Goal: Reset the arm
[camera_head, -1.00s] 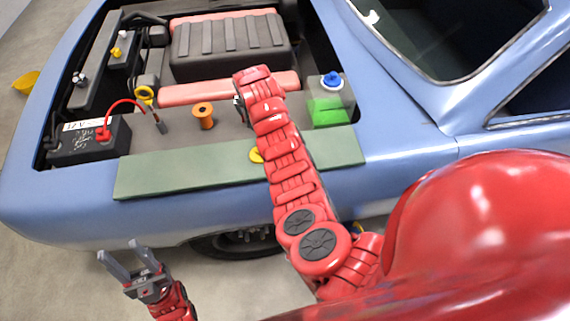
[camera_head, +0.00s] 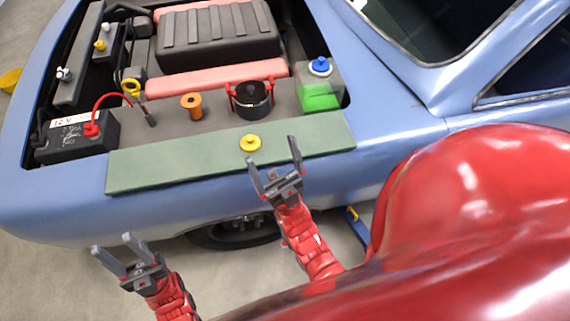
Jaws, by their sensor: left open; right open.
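My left gripper (camera_head: 119,250) is open and empty, low at the left, in front of the blue car's side and above the floor. My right gripper (camera_head: 274,166) is open and empty. Its fingertips overlap the front edge of the green mat (camera_head: 180,166) in the picture, just below a yellow cap (camera_head: 250,143) lying on the mat. I cannot tell how high the fingers are above the mat. Both forearms are red and point upward in the picture.
The blue car (camera_head: 385,143) has an open engine bay. In it are a black battery (camera_head: 75,144) with a red cable, an orange spool (camera_head: 191,105), a black cylinder with red handles (camera_head: 252,103), and a clear tank (camera_head: 318,90) with green liquid and a blue cap. Floor shows at lower left.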

